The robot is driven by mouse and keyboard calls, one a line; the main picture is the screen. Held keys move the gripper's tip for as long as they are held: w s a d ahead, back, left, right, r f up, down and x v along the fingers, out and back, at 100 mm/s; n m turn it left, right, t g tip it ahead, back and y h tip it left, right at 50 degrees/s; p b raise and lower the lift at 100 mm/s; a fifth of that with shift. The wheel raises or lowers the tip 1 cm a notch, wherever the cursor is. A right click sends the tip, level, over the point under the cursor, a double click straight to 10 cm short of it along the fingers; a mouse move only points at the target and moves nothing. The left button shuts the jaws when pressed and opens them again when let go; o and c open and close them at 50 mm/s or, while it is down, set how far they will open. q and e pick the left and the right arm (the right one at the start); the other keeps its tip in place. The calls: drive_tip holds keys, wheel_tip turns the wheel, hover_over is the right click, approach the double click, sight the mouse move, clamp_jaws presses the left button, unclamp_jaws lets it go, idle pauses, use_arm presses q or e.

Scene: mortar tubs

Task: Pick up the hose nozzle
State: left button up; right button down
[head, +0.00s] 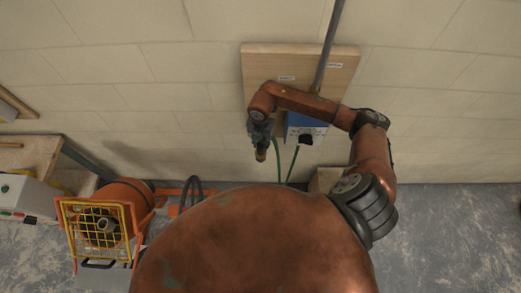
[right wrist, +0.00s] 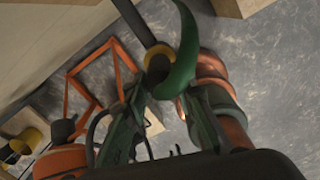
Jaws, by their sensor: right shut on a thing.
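My right gripper (head: 261,140) hangs in front of the wooden wall board, at the end of my copper-coloured arm. It is shut on the hose nozzle (head: 260,156), whose dark and yellowish end sticks out below the fingers. In the right wrist view the nozzle (right wrist: 158,63) shows as a dark and yellow piece by the fingertips, partly hidden by the green hose (right wrist: 184,55) that curves across it. The green hose (head: 278,160) also hangs beside the gripper in the head view. My left gripper is not in view.
The wooden board (head: 345,70) on the block wall carries a grey pipe (head: 328,50) and a blue-and-white box (head: 305,128). An orange mixer with a yellow grille (head: 97,228) stands at lower left. Grey floor (head: 450,230) is clear at right.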

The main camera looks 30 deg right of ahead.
drive_tip(key=shift+r, duration=0.1)
wheel_tip(320, 180, up, 9)
drive_tip(key=b, duration=0.3)
drive_tip(key=shift+w, duration=0.1)
drive_tip(key=shift+r, duration=0.45)
idle(0.5)
